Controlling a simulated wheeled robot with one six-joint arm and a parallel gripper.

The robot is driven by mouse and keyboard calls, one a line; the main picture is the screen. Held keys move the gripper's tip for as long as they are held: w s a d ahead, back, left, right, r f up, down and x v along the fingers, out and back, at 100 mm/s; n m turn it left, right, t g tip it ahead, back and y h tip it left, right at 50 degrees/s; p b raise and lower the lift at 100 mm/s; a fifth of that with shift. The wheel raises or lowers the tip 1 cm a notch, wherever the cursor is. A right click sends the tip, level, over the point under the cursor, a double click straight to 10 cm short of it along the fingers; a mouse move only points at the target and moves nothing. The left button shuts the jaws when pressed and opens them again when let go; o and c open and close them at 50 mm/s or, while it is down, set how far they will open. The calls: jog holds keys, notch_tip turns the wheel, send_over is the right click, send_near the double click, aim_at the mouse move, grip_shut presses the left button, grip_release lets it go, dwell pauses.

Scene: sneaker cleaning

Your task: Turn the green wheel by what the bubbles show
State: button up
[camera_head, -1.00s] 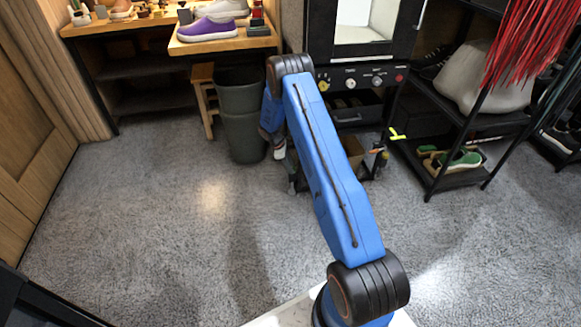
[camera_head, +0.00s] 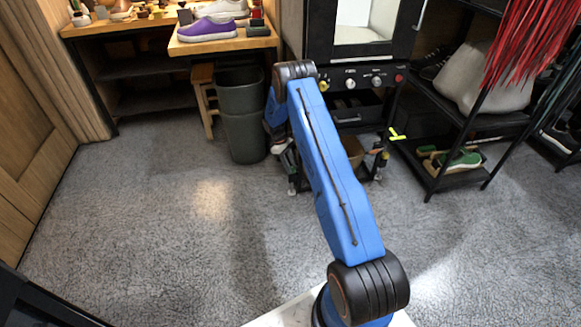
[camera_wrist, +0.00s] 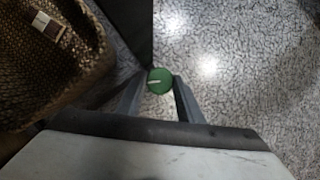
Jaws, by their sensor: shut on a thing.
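The green wheel (camera_wrist: 160,84) shows in the wrist view as a round green disc with a short pale mark across its face. My gripper (camera_wrist: 161,79) is shut on it, with one grey finger on each side of its rim. In the head view my blue arm reaches toward the cabinet, and the gripper and wheel are hidden behind it. I cannot make out any bubbles in either view.
A dark green bin (camera_head: 243,125) stands left of my arm. A black cabinet with knobs (camera_head: 352,84) stands behind it, and a black shoe rack (camera_head: 455,183) at right. The wrist view shows a brown woven basket (camera_wrist: 75,75) at left. The grey floor in front is open.

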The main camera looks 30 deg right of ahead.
dwell(0.4)
jog(key=o, duration=1.1)
jog(key=shift+c, duration=0.2)
jog(key=shift+w, duration=0.1)
jog(key=v, duration=1.7)
jog(key=shift+r, duration=0.15)
jog(key=shift+w, duration=0.1)
